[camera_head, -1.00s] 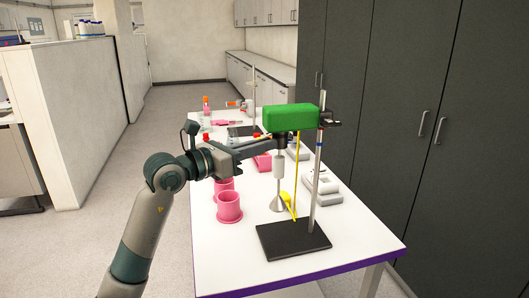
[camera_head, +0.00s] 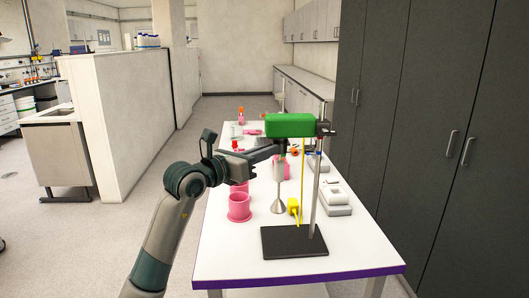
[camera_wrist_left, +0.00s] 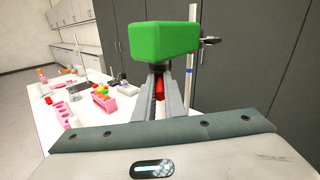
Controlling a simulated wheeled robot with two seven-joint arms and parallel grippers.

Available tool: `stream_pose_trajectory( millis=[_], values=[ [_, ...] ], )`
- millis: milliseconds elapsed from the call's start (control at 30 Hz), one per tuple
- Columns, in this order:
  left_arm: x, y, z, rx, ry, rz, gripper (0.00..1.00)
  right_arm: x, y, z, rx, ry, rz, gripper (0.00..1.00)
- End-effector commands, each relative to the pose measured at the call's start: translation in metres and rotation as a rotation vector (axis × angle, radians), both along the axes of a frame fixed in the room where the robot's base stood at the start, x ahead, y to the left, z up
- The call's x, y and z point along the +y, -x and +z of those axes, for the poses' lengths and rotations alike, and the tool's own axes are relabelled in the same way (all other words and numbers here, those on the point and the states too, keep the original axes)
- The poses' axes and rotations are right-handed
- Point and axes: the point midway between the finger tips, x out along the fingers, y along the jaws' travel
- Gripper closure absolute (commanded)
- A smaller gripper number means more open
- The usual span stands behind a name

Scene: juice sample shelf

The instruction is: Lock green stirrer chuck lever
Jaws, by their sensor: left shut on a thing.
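The green stirrer head (camera_head: 290,125) is clamped high on a metal stand with a dark base plate (camera_head: 293,242). It also fills the upper middle of the left wrist view (camera_wrist_left: 160,32). A pale chuck or shaft sleeve (camera_head: 279,170) hangs below it, with a flared metal end lower down. My left gripper (camera_head: 279,149) is right under the head, coming from the left. In the left wrist view its fingers (camera_wrist_left: 161,88) are shut on a small red lever (camera_wrist_left: 159,86) below the head. The fingers hide much of the lever, and its exact angle is unclear.
Pink cups (camera_head: 239,207) stand on the white table (camera_head: 235,255) left of the stand. A yellow part (camera_head: 293,207) hangs beside the stand pole (camera_head: 316,190). Grey-white devices (camera_head: 336,197) are on the right. Dark cabinets (camera_head: 430,130) line the right side.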

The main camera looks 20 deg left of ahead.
Motion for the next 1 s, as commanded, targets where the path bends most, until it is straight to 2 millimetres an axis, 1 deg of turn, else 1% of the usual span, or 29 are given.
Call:
stream_pose_trajectory(
  millis=[33,100,133,200,767,900,1000],
  values=[
    [0.001,0.0,0.006,-0.012,0.003,0.002,1.0,0.001,0.001,0.001,0.0,-0.001,0.0,0.69],
    [0.001,0.0,0.006,-0.012,0.003,0.002,1.0,0.001,0.001,0.0,0.001,-0.001,0.0,0.69],
    [0.001,0.0,0.006,-0.012,0.003,0.003,0.85,0.001,0.002,0.0,0.001,-0.001,0.0,0.69],
    [0.001,0.0,0.005,-0.01,0.003,0.003,0.72,0.001,0.003,0.0,0.002,-0.002,0.0,0.69],
    [0.001,0.001,0.001,-0.003,0.001,0.001,0.72,-0.002,0.002,-0.001,0.002,0.002,0.0,0.69],
    [0.004,0.008,0.0,-0.003,0.0,0.001,0.72,-0.001,-0.001,-0.002,-0.006,0.0,0.0,0.69],
    [0.008,0.017,-0.001,-0.003,-0.002,0.003,0.72,0.001,-0.009,-0.001,-0.026,-0.005,0.0,0.69]
  ],
)
